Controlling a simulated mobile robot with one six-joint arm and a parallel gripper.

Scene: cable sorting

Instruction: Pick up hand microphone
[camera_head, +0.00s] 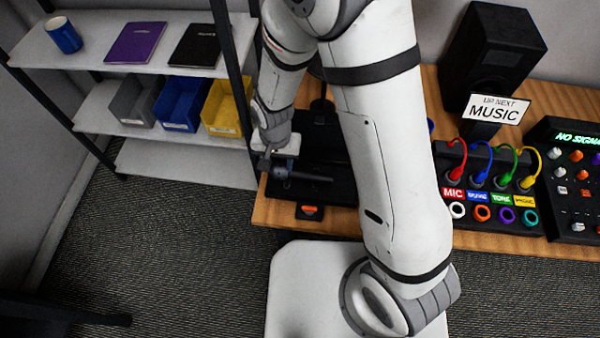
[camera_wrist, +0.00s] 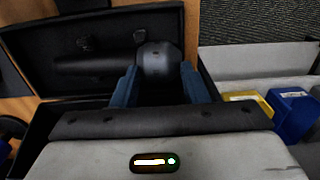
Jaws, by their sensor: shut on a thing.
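The hand microphone (camera_wrist: 95,66) is dark, with a rounded head (camera_wrist: 158,62) between the two blue fingers of my gripper (camera_wrist: 160,84) in the wrist view. Its handle reaches left there. In the head view, my gripper (camera_head: 277,167) is at the left end of the desk, shut on the head end. The microphone's dark handle (camera_head: 312,177) points right. A black case (camera_wrist: 35,45) lies behind and under the microphone. I cannot tell how far the microphone is above the case.
A shelf unit (camera_head: 185,165) with grey, blue and yellow bins (camera_head: 222,108) stands close on the left. An orange-and-black item (camera_head: 309,211) lies at the desk's (camera_head: 270,212) front edge. A cable panel (camera_head: 490,205), speaker (camera_head: 490,55) and mixer (camera_head: 575,180) occupy the right. My arm hides the desk's middle.

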